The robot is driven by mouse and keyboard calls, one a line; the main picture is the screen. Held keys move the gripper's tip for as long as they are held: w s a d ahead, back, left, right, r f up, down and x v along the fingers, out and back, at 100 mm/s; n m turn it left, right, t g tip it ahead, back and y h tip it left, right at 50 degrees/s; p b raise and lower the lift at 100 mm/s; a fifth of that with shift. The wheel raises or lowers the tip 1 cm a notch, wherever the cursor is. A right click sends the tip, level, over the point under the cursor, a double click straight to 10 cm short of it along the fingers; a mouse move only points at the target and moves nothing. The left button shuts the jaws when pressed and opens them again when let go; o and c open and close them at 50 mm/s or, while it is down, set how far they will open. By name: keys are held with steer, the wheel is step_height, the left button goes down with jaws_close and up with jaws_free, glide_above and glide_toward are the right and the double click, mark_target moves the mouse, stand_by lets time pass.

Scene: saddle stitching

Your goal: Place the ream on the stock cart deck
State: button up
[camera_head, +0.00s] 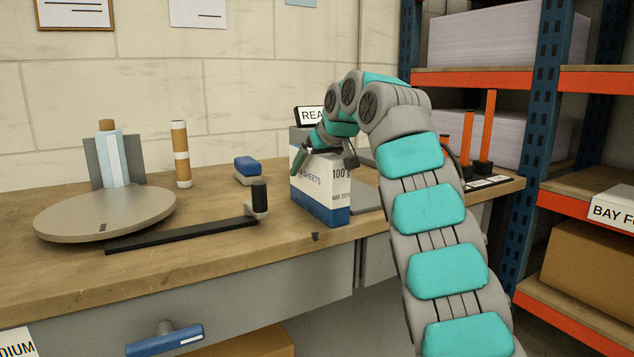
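The ream (321,196) is a white and blue block with "SHEETS" and "100 g" printed on it. It stands upright near the front edge of the wooden workbench (230,285). My gripper (325,161) is at the top of the ream, its fingers spread apart, one by the left side and one by the right. Whether the fingers press on the ream cannot be made out. My arm comes in from the lower right and hides part of the bench. No stock cart deck can be made out in this view.
Shelving (540,110) with paper stacks stands at right.

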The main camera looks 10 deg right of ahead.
jaws_close()
stand_by(0.6)
steer(key=shift+r, duration=0.1)
